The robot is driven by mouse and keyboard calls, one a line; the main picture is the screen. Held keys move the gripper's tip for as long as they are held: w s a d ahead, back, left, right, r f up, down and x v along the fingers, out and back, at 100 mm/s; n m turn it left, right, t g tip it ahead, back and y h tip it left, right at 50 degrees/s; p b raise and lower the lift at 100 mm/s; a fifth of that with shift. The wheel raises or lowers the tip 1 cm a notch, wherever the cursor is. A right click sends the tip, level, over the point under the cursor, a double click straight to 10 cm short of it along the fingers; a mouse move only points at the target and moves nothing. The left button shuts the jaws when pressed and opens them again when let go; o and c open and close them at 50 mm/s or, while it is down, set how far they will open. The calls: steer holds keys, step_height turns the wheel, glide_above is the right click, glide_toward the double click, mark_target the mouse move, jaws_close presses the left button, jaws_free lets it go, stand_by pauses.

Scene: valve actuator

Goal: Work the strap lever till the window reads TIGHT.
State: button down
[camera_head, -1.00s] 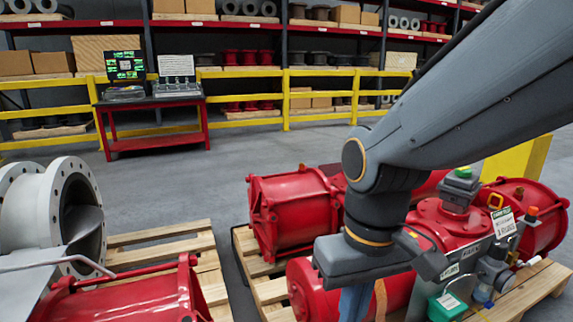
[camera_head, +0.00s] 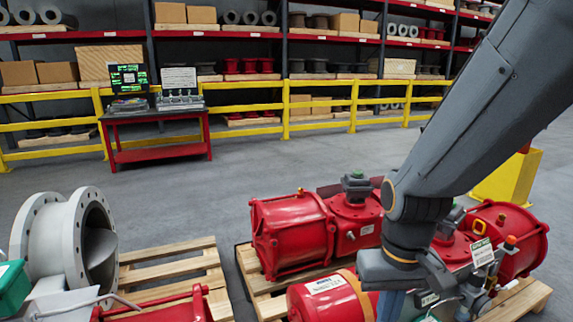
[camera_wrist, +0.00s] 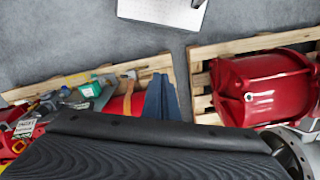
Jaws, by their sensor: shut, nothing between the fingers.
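My gripper shows as blue fingers (camera_wrist: 162,88) in the wrist view, closed together with nothing between them. In the head view its blue part (camera_head: 390,306) hangs below my wrist, beside the front red cylinder (camera_head: 325,300). An orange-tan strap (camera_head: 360,290) runs around that cylinder, and it also shows in the wrist view (camera_wrist: 130,84), left of the fingers. Whether the fingers touch anything there I cannot tell. I cannot make out the strap lever or the window's reading; my arm hides part of the near actuator in the head view.
The actuators rest on a wooden pallet (camera_head: 255,276). Another red actuator (camera_head: 293,228) lies behind. A left pallet (camera_head: 170,267) bears a grey flanged valve (camera_head: 48,240). A red table (camera_head: 160,154) and yellow rail (camera_head: 250,108) stand behind open floor.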

steer(key=shift+s+d+r+p, duration=0.2)
steer(key=shift+d+r+p, duration=0.55)
steer(key=shift+p, duration=0.1)
